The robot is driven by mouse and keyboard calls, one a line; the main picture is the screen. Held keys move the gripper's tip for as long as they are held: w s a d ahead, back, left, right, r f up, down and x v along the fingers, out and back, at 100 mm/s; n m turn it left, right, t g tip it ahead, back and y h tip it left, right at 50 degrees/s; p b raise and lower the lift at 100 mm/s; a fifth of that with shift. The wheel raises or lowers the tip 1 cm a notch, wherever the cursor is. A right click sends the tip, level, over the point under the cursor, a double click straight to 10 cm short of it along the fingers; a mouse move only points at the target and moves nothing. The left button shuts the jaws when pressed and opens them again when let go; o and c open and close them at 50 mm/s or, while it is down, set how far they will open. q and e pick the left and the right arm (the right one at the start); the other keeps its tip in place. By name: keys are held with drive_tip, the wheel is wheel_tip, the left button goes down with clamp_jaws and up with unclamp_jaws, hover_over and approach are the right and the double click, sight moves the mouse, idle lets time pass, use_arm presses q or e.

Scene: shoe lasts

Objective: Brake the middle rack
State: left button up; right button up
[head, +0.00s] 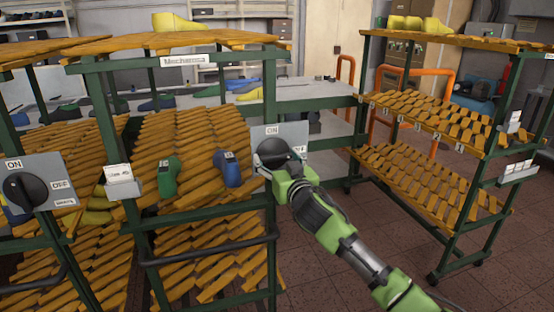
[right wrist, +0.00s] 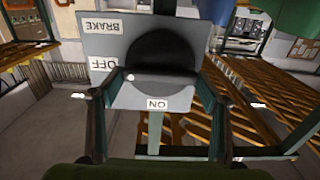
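The middle rack (head: 205,212) has a green frame, slanted orange slats and a "Mechanica" sign. At its right post is a grey brake panel (head: 295,130) with a black knob (head: 271,148). The right wrist view shows the panel (right wrist: 100,48) upside down, with BRAKE, OFF and ON labels, and the dark knob (right wrist: 165,60) with a bar across it. My right gripper (head: 283,160) is at the knob. Its fingers (right wrist: 157,82) are spread to either side of the knob in the wrist view; I cannot tell whether they touch it. My left gripper is not in view.
A green shoe last (head: 169,176) and a blue one (head: 228,168) lie on the middle rack. Another rack at left has its own knob panel (head: 40,182). A rack with empty lower shelves (head: 425,115) stands at right. Floor (head: 330,250) is open between them.

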drive_tip(key=shift+n, duration=0.4)
drive_tip(key=n+p, duration=0.1)
drive_tip(key=n, duration=0.2)
drive_tip(key=shift+a+n+p, duration=0.1)
drive_tip(key=shift+n+p, duration=0.3)
drive_tip(key=n+p, duration=0.1)
drive_tip(key=n, duration=0.3)
drive_tip(key=shift+n, duration=0.3)
drive_tip(key=n+p, duration=0.1)
drive_tip(key=n, duration=0.3)
drive_tip(key=shift+s+a+f+p, duration=0.1)
drive_tip(key=shift+p, duration=0.3)
drive_tip(key=n+p, duration=0.1)
drive_tip(key=n, duration=0.3)
drive_tip(key=shift+f+n, duration=0.15)
drive_tip(key=shift+n, duration=0.15)
drive_tip(key=o, duration=1.1)
